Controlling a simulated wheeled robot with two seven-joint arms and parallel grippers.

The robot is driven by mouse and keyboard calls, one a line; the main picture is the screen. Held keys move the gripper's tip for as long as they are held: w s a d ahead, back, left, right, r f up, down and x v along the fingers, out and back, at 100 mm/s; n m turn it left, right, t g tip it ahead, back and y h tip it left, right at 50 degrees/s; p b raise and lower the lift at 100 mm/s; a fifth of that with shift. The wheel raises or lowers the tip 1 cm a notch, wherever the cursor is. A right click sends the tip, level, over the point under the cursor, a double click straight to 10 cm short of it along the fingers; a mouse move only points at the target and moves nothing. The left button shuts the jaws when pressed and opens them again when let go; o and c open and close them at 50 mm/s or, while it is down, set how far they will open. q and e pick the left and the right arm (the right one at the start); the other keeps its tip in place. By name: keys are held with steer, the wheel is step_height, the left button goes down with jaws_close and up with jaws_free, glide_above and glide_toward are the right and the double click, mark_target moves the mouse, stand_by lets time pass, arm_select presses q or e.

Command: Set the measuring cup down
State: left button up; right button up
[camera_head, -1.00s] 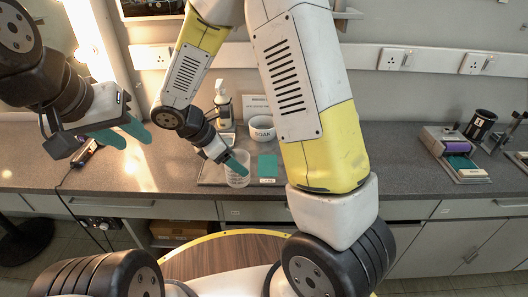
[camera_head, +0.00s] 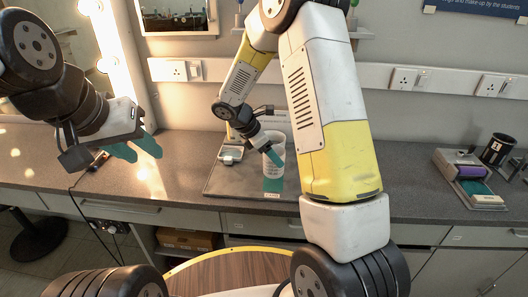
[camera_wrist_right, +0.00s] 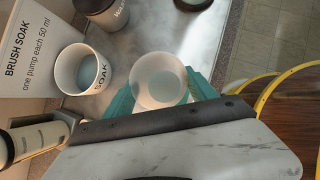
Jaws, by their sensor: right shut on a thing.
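The measuring cup (camera_wrist_right: 158,92) is pale and translucent, and sits between the green fingers of my right gripper (camera_wrist_right: 160,97) in the wrist view. My left gripper (camera_head: 135,149) is empty, fingers apart, over the left counter.
A BRUSH SOAK sign (camera_wrist_right: 38,50) and a dark jar (camera_wrist_right: 101,12) stand near the bowl. The counter between is clear.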

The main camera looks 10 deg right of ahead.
steer(key=shift+w+d+f, duration=0.1)
steer(key=shift+w+f, duration=0.05)
steer(key=shift+f, duration=1.6)
steer(key=shift+f, duration=0.1)
steer(key=o, duration=1.3)
steer(key=shift+o, duration=0.2)
steer(key=v, duration=1.2)
steer(key=s+d+r+m+t+y, duration=0.2)
steer(key=s+r+m+y, duration=0.2)
steer(key=s+r+m, duration=0.4)
steer(key=s+d+r+m+t+y, duration=0.2)
steer(key=s+r+m+y, duration=0.2)
steer(key=s+r+m, duration=0.4)
steer(key=shift+s+d+m+t+y, duration=0.3)
steer(key=shift+s+m, duration=1.6)
steer(key=shift+s, duration=1.8)
steer(key=shift+a, duration=0.1)
